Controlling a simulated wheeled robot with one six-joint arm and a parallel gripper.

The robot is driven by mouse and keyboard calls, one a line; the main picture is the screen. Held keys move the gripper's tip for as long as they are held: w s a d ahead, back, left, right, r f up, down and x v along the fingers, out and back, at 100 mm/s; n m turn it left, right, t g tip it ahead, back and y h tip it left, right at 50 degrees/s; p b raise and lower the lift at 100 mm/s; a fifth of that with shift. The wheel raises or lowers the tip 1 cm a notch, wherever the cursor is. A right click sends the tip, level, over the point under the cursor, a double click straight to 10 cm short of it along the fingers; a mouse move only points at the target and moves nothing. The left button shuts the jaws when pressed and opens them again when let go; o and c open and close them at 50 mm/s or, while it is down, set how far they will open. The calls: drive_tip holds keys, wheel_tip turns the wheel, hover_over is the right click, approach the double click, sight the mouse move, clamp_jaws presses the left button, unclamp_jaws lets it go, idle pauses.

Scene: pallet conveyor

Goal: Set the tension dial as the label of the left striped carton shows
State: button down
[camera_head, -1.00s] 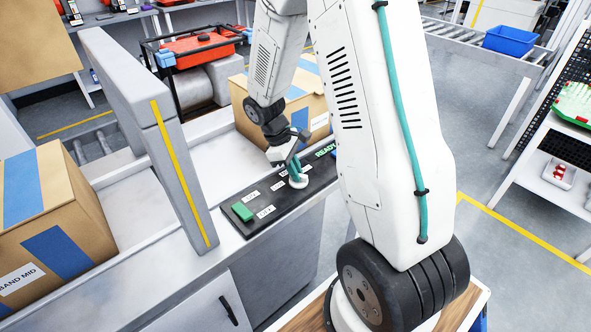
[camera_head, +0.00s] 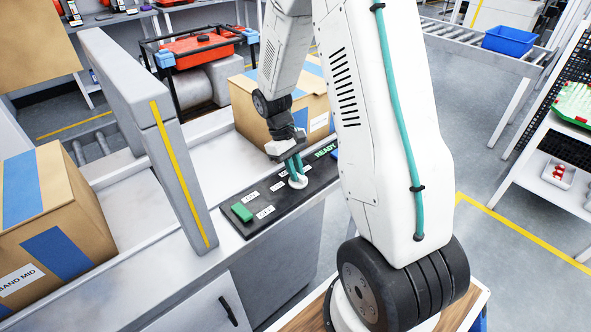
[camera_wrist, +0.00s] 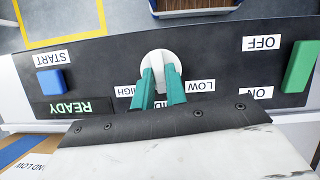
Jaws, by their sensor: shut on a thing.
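The left striped carton (camera_head: 88,218), brown with blue bands, sits at the left with a label (camera_head: 20,279) reading BAND MID. The white tension dial (camera_wrist: 158,58) is on the black control panel (camera_head: 240,222); it also shows in the head view (camera_head: 299,183). Labels LOW (camera_wrist: 201,86), HIGH (camera_wrist: 126,91) and a mostly covered MID (camera_wrist: 160,104) lie beside it. My gripper (camera_wrist: 162,80) has its teal fingers shut on the dial; in the head view (camera_head: 295,170) it reaches down from above. The dial's pointing direction is hidden by the fingers.
The panel also has a green button (camera_head: 242,212) by ON and OFF, a blue button (camera_wrist: 50,82) by START, and a lit READY sign (camera_wrist: 70,107). Another striped carton (camera_head: 262,105) stands behind the panel. A grey gate post (camera_head: 178,170) with a yellow stripe stands left.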

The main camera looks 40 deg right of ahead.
drive_tip(key=shift+m, duration=0.5)
drive_tip(key=c, duration=1.4)
unclamp_jaws()
drive_tip(key=shift+c, duration=0.2)
drive_tip(key=v, duration=0.8)
drive_tip(key=shift+d, duration=0.2)
